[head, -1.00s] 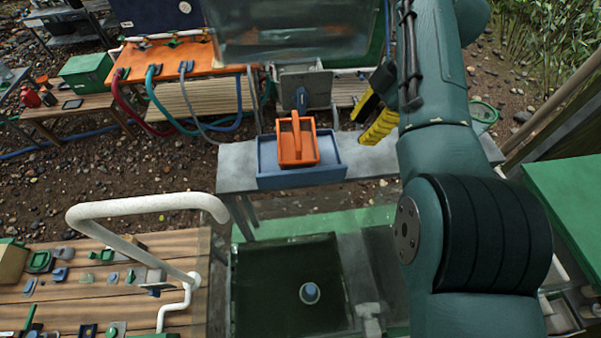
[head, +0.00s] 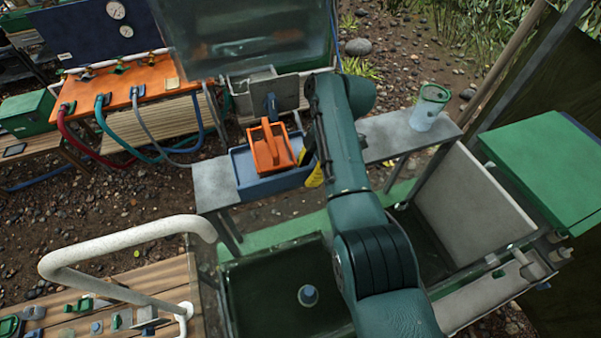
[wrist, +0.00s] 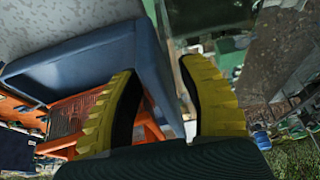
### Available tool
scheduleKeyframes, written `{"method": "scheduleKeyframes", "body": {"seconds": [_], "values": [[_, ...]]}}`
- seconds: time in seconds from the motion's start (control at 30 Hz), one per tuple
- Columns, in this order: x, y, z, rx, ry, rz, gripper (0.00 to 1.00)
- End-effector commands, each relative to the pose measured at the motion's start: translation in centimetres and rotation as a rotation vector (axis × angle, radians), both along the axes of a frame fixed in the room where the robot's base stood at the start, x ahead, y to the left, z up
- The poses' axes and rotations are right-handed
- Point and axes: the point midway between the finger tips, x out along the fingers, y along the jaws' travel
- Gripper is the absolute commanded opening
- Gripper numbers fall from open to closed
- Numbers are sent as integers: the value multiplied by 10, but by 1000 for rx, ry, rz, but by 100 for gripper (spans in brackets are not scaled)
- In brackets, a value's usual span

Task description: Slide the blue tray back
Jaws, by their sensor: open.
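The blue tray (head: 270,188) lies on a narrow grey bench. An orange open-topped holder (head: 268,150) with a handle stands in it. My gripper (head: 313,165) has yellow ribbed fingers and is at the tray's right end, partly hidden by my arm. In the wrist view, my gripper (wrist: 160,68) is open, one finger on each side of the tray's blue end wall (wrist: 152,60). The left finger overlaps the tray's inside and the orange holder (wrist: 75,115); the right finger is outside. I cannot tell whether either touches the wall.
A clear jar with a green rim (head: 430,108) stands on the bench's right part. The bench top (head: 214,185) is bare left of the tray. A grey box (head: 270,92) and clear panel are behind. A white pipe rail (head: 130,240) rises at front left.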

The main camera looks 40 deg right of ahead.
Motion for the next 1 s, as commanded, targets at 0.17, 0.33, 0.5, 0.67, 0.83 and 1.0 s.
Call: {"method": "scheduleKeyframes", "body": {"seconds": [0.17, 0.33, 0.5, 0.67, 0.83, 1.0], "values": [[0, 0, -4, -1, -2, -1, 41], [0, 0, -4, 0, 0, -1, 37], [0, 0, -4, 0, 0, -1, 5], [0, 0, -4, 0, 0, -1, 0], [0, 0, -5, 0, 0, -1, 0], [-1, -1, -7, 0, 1, -2, 0]]}}
